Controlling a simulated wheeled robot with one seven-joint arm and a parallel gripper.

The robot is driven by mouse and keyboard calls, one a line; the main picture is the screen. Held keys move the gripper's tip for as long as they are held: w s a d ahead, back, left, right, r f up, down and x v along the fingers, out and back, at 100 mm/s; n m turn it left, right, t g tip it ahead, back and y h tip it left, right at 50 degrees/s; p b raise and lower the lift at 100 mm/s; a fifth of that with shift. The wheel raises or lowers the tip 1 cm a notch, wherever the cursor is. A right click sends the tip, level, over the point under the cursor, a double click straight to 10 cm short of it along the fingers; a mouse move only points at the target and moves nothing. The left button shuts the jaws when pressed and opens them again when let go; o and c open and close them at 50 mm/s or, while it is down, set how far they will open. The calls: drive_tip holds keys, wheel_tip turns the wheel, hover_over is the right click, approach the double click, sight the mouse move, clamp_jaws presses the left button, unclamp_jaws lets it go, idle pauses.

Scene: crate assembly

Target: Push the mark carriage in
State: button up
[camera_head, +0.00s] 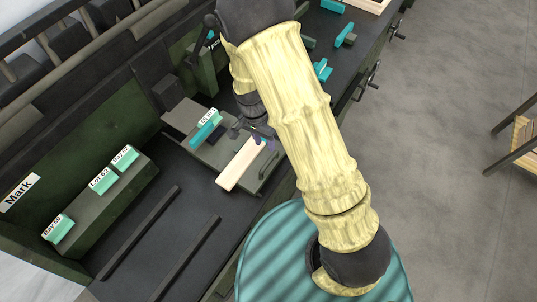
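The mark carriage (181,119) is a grey plate on the dark bench, at the far end of two dark rails (140,232). A pale wooden board (238,168) and a teal block (207,126) with a white label lie on it. A dark bar-like handle (268,172) shows at its right edge. My gripper (262,137) is over the carriage's right side, close to the far end of the wooden board. My arm and its dark wrist hide part of it. I cannot tell whether its fingers touch anything or are open.
A "Mark" sign (18,192) is at the left, next to a dark green block (110,200) bearing several teal labelled pieces. Other teal parts (322,69) lie farther along the bench. The rails between block and bench edge are clear. A wooden stool (525,140) stands at the right.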

sight(269, 160)
drive_tip(key=f, duration=0.2)
drive_tip(key=d+f, duration=0.1)
drive_tip(key=f, duration=0.2)
drive_tip(key=s+f, duration=0.1)
drive_tip(key=f, duration=0.2)
drive_tip(key=shift+d+f+p, duration=0.1)
drive_tip(key=shift+d+p, duration=0.05)
drive_tip(key=shift+p, duration=0.25)
drive_tip(key=shift+c, duration=0.3)
clamp_jaws()
